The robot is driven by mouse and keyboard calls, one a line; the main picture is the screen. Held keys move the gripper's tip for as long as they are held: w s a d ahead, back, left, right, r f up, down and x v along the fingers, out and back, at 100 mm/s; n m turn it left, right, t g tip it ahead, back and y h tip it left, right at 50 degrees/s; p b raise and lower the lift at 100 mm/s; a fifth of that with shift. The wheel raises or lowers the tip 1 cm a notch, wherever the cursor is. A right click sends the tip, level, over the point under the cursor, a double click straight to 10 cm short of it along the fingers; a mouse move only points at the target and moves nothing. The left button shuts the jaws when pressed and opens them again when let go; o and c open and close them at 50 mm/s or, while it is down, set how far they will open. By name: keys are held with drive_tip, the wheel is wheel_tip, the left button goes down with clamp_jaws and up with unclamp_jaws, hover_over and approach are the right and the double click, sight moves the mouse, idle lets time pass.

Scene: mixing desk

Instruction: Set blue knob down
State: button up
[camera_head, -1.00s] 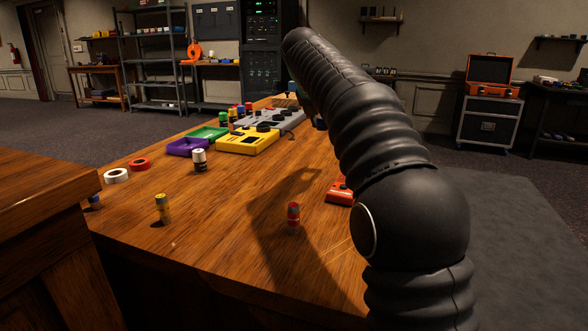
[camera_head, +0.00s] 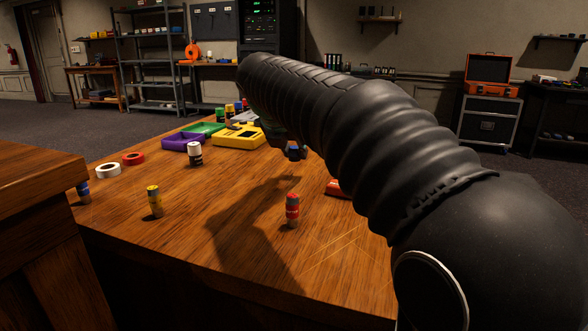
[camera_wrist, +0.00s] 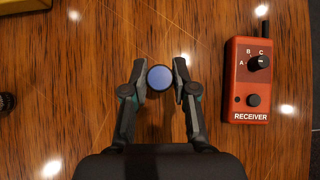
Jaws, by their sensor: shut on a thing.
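The blue knob (camera_wrist: 160,77) shows as a round blue top between my fingertips in the wrist view. My gripper (camera_wrist: 159,82) is shut on it, with one finger at each side. The knob's underside is hidden, and I cannot tell whether it touches the wooden desk (camera_wrist: 90,125). In the head view, dark finger parts with a bit of blue show just below my arm, mostly hidden by it.
A red receiver (camera_wrist: 251,80) lies to the right of my gripper. Bare desk surrounds the knob. A red-topped piece (camera_head: 292,211), a yellow-topped piece (camera_head: 154,202) and a white-topped piece (camera_head: 195,154) stand on the desk. A yellow box (camera_head: 238,136) lies farther back.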

sight(294, 160)
drive_tip(key=shift+f+b, duration=0.5)
drive_tip(key=shift+f, duration=1.5)
drive_tip(key=o, duration=0.9)
drive_tip(key=shift+f, duration=0.15)
drive_tip(key=shift+s+r, duration=0.1)
drive_tip(key=shift+r, duration=0.25)
drive_tip(key=p+v, duration=0.1)
drive_tip(key=v, duration=1)
drive_tip(key=shift+s+a+r+p, duration=0.1)
drive_tip(key=shift+s+r+p, duration=0.1)
drive_tip(key=shift+s+p, duration=0.1)
